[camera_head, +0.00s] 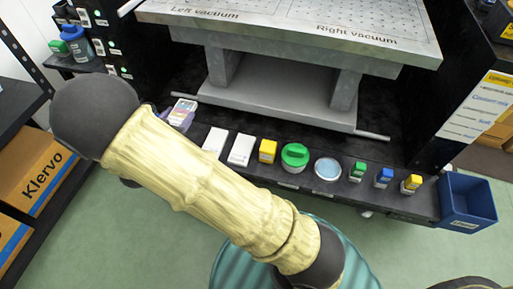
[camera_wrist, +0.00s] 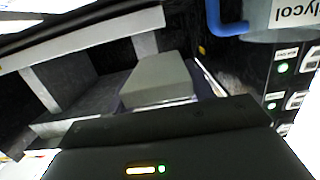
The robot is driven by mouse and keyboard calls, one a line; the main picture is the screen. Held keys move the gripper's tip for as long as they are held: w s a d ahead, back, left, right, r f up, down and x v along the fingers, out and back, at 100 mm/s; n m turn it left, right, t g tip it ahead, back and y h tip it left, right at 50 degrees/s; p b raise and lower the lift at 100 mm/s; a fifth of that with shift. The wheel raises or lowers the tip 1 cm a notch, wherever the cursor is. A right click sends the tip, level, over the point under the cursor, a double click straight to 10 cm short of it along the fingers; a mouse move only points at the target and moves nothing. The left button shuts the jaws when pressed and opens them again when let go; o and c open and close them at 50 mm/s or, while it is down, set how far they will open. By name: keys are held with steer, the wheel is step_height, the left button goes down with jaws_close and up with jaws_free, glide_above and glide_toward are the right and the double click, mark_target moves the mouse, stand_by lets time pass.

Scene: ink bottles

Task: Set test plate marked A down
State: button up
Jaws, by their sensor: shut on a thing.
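My gripper (camera_wrist: 165,132) shows as a dark body with small lights across the bottom of the wrist view. A flat grey block (camera_wrist: 158,78) with a pale lower edge shows just beyond it, apparently the test plate in its jaws. No letter A can be read on it, and the fingertips are hidden. In the head view my pale-sleeved arm crosses the middle, and neither gripper nor held plate can be made out clearly. Two flat white plates (camera_head: 215,141) (camera_head: 241,150) lie side by side on the dark lower shelf; no mark is readable.
The shelf also holds a yellow box (camera_head: 267,151), a green-lidded jar (camera_head: 294,157), a round pale-blue dish (camera_head: 327,169) and several small bottles. A blue bin (camera_head: 467,201) hangs at its right end. The vacuum table (camera_head: 285,35) overhangs behind. A glycol jug (camera_wrist: 245,28) stands upper right in the wrist view.

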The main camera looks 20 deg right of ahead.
stand_by(0.4)
steer(key=f+b, duration=0.1)
steer(key=f, duration=0.1)
steer(key=f+b, duration=0.1)
steer(key=f, duration=0.2)
steer(key=shift+d+b, duration=0.2)
steer(key=shift+b, duration=0.15)
steer(key=shift+a, duration=0.1)
step_height(320, 180, down, 5)
steer(key=b, duration=0.2)
steer(key=shift+a+b, duration=0.1)
steer(key=shift+b, duration=0.25)
steer(key=o, duration=1)
steer(key=shift+f, duration=0.1)
